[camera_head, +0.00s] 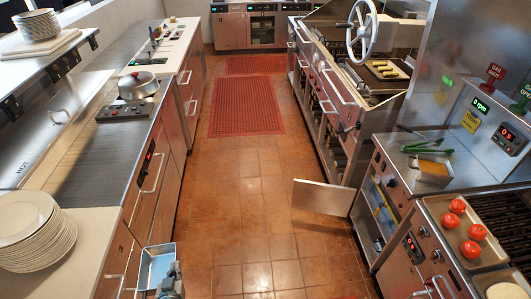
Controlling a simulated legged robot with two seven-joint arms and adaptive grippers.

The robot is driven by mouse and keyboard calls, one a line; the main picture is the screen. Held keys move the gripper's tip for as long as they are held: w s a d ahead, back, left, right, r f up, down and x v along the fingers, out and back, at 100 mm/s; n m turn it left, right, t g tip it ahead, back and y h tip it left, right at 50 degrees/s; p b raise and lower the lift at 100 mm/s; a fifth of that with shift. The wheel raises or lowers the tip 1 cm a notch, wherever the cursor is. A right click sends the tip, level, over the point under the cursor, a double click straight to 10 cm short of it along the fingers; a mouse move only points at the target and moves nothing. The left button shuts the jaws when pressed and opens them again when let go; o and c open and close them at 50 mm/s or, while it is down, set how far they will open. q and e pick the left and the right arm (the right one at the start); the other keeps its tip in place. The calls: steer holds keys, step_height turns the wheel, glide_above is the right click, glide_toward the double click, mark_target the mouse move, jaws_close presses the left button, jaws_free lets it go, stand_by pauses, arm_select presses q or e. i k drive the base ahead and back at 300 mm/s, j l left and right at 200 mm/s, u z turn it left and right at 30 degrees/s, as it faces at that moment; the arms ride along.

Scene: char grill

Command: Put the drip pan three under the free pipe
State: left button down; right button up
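A shallow rectangular metal pan (157,263), which I take to be the drip pan, is at the bottom left of the head view, beside the left counter's front. My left gripper (171,277) is at the pan's near right edge and appears shut on it, though the fingertips are partly hidden. The pan appears held above the floor. On the right, a cabinet door (323,197) stands open at the grill line, with a dark opening (368,222) beside it. I cannot make out a free pipe. My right gripper is not in view.
The tiled floor aisle (235,190) is clear, with red mats (247,106) farther back. The open door juts into the aisle. Stacked plates (35,232) stand on the left counter. Tomatoes (457,206) lie on a tray at the right.

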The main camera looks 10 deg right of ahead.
mark_target(374, 224)
steer(key=i+j, duration=0.1)
steer(key=i, duration=1.75)
steer(key=i+z, duration=0.1)
steer(key=z, duration=0.35)
steer(key=i+z, duration=0.1)
steer(key=z, duration=0.35)
steer(key=i+z, duration=0.1)
steer(key=z, duration=0.3)
steer(key=i+j+z, duration=0.1)
steer(key=z, duration=0.35)
